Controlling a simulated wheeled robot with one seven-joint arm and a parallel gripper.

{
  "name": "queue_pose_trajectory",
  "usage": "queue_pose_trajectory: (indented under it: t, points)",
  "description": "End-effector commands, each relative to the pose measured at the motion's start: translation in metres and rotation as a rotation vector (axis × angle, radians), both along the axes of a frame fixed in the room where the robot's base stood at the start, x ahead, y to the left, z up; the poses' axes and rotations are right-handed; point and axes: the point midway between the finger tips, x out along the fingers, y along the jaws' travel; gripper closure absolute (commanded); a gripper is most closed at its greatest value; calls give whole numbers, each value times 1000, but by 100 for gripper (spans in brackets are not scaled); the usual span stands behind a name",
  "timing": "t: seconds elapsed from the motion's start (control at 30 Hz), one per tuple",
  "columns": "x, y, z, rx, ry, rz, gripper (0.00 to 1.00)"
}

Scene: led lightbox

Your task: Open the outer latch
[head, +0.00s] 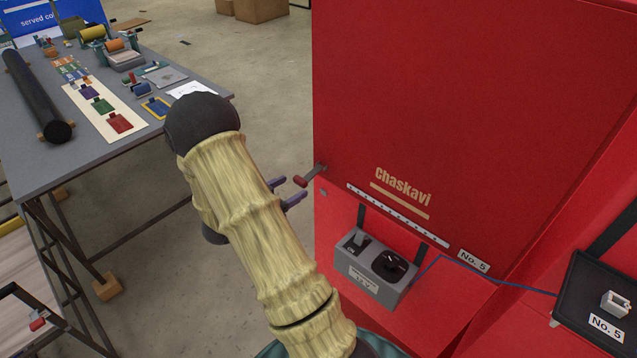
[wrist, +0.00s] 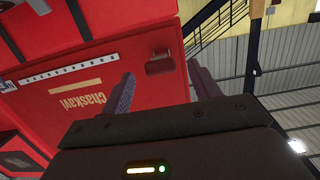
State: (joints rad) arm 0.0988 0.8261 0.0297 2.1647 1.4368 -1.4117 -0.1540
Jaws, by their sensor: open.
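The outer latch (head: 310,176) is a small lever with a red tip, sticking out from the left edge of the big red lightbox (head: 470,110). In the wrist view the latch (wrist: 159,65) shows as a dark red piece at the box edge, between my fingertips in the picture. My gripper (head: 293,190) is open and empty, its purple fingers pointing toward the latch, just left of and below it. It also shows in the wrist view (wrist: 161,76). I cannot tell the exact gap; no contact shows. My arm hides part of the gripper in the head view.
A grey control box (head: 376,268) with a switch and black knob hangs on the box front. A blue cable (head: 480,278) runs right to a black panel (head: 590,300). A grey table (head: 60,165) with tools stands left. Floor between is clear.

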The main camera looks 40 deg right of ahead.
Motion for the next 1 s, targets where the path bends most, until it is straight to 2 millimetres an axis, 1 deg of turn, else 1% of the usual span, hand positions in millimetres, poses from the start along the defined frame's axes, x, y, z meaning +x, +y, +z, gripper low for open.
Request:
queue_pose_trajectory:
  t: [0.4, 0.77, 1.0]
  points:
    - [-2, 22, 4, 0, 0, 1, 38]
    - [-2, 24, 4, 1, 0, 1, 38]
    - [-3, 44, 8, 1, 1, 3, 38]
